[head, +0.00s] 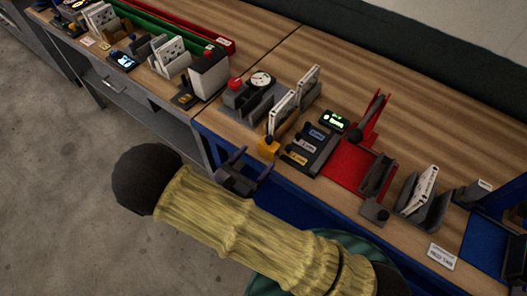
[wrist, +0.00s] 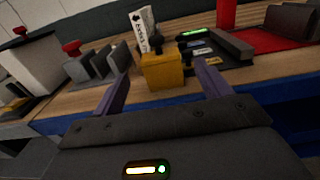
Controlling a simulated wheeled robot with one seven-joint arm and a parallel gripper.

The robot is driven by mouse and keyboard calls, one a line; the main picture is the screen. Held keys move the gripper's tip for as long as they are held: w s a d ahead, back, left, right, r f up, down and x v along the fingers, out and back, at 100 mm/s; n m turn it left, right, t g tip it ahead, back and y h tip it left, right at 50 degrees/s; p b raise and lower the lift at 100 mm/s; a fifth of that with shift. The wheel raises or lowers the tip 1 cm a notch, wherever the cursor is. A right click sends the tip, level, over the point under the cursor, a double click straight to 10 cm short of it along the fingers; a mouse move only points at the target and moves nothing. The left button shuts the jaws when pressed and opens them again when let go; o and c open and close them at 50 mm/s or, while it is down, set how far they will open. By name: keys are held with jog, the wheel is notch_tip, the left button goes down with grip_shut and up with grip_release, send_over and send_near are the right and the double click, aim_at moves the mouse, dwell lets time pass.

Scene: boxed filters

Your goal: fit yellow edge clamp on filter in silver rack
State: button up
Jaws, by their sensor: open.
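The yellow clamp (head: 268,147) stands near the front edge of the bench, left of a dark tray. In the wrist view it appears as a yellow block (wrist: 164,72) with a dark knob on top, between and beyond my fingers. My gripper (head: 252,162) is open and empty, in front of the clamp; both fingers (wrist: 160,72) point at it. White filters stand in several racks: one (head: 282,110) just behind the clamp, one (head: 309,82) farther back, one (head: 427,184) in a grey rack (head: 428,213) at right. I cannot tell which rack is the silver one.
A dark tray (head: 310,149) with labelled slots lies right of the clamp, beside a green-lit display (head: 334,121). The blue bench edge (head: 290,188) is close.

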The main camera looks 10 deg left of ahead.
jog(key=b+v, duration=0.1)
jog(key=v, duration=0.3)
jog(key=shift+s+a, duration=0.15)
jog(key=shift+s, duration=0.25)
jog(key=shift+s, duration=0.2)
jog(key=shift+w, duration=0.15)
